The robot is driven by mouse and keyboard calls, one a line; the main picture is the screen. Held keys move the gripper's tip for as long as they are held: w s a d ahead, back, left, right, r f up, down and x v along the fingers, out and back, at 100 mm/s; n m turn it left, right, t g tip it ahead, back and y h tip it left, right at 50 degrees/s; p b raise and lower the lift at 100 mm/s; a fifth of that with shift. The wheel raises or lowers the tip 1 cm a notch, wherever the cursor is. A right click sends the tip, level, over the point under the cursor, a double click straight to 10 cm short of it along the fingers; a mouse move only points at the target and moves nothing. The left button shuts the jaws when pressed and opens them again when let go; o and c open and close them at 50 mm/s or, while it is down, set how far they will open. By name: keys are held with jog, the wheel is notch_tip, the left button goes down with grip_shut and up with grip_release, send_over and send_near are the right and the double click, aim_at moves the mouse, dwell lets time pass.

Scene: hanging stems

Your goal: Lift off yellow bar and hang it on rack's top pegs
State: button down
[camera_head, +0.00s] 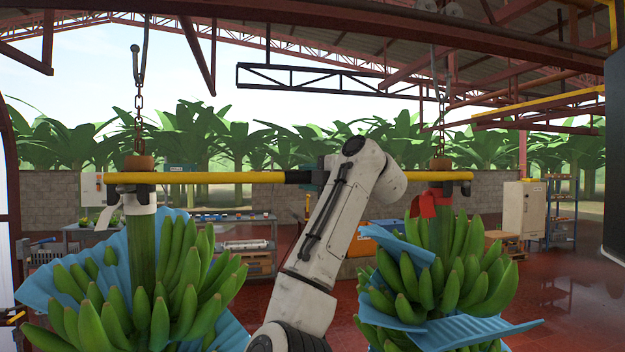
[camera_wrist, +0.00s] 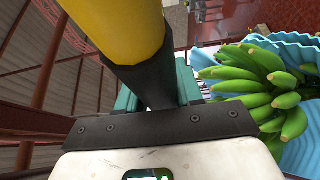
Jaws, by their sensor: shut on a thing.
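The yellow bar (camera_head: 225,177) lies level across the head view, with a black sleeve (camera_head: 296,177) near its middle. My gripper (camera_head: 314,178) is shut on the bar at this sleeve, its fingertips partly hidden by my arm. In the wrist view the teal fingers (camera_wrist: 188,84) flank the black sleeve, and the yellow part (camera_wrist: 115,25) runs up and away. A left chain (camera_head: 139,122) and a right chain (camera_head: 438,120) with brown round blocks meet the bar near its ends. I cannot tell whether they bear its weight. No pegs can be clearly made out.
Green banana bunches with blue sheets hang below the bar at left (camera_head: 165,290) and right (camera_head: 435,275); one is also in the wrist view (camera_wrist: 262,85). A shelf unit (camera_head: 561,210) and pale cabinet (camera_head: 523,208) stand at the far right. Benches stand behind; red floor shows between.

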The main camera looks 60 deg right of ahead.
notch_tip(320, 180, up, 18)
jog(key=b, duration=0.2)
dwell(0.4)
jog(key=s+a+b, duration=0.7)
jog(key=a, duration=0.1)
jog(key=shift+a, duration=0.2)
dwell(1.1)
dwell(0.5)
